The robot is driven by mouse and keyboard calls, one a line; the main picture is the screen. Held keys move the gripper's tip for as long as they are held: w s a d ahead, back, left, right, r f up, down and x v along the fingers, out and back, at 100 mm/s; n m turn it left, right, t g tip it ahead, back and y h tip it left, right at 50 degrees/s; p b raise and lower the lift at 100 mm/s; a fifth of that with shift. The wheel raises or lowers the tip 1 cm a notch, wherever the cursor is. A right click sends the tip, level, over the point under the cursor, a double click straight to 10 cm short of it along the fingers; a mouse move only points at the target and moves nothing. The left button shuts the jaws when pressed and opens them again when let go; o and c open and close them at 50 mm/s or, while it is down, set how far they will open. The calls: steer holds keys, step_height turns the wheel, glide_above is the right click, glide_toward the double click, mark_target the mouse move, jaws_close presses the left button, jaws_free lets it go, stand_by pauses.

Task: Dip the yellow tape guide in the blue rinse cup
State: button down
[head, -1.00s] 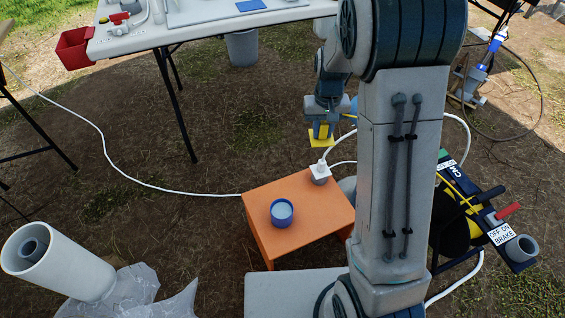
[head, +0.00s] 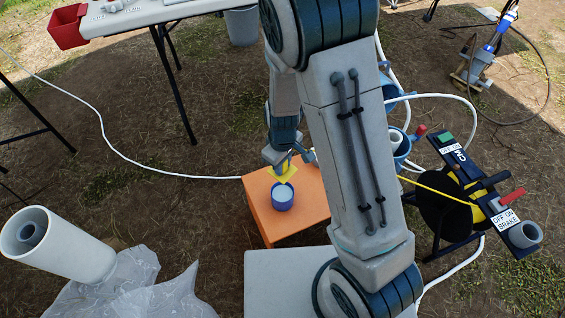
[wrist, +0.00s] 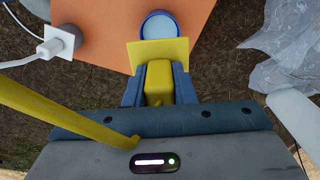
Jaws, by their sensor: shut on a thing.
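My gripper (wrist: 158,88) is shut on the yellow tape guide (wrist: 158,52), whose flat square plate sticks out beyond the fingertips. In the head view the guide (head: 285,173) is beside the far rim of the blue rinse cup (head: 282,198) and partly overlaps it. The cup stands upright on the orange stool and holds pale liquid. In the wrist view the cup (wrist: 160,25) lies just past the plate, which hides its near edge. I cannot tell how high the guide is above the cup.
A yellow tape (head: 430,190) runs from the reel (head: 465,195) on the right towards my arm. A white pipe (head: 60,245) and clear plastic sheeting (head: 130,290) lie at the left.

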mark_target(283, 175)
step_height(283, 175, down, 6)
steer(key=b, duration=0.5)
stand_by(0.7)
step_height(283, 175, down, 6)
steer(key=b, duration=0.5)
steer(key=shift+f, duration=0.2)
stand_by(0.8)
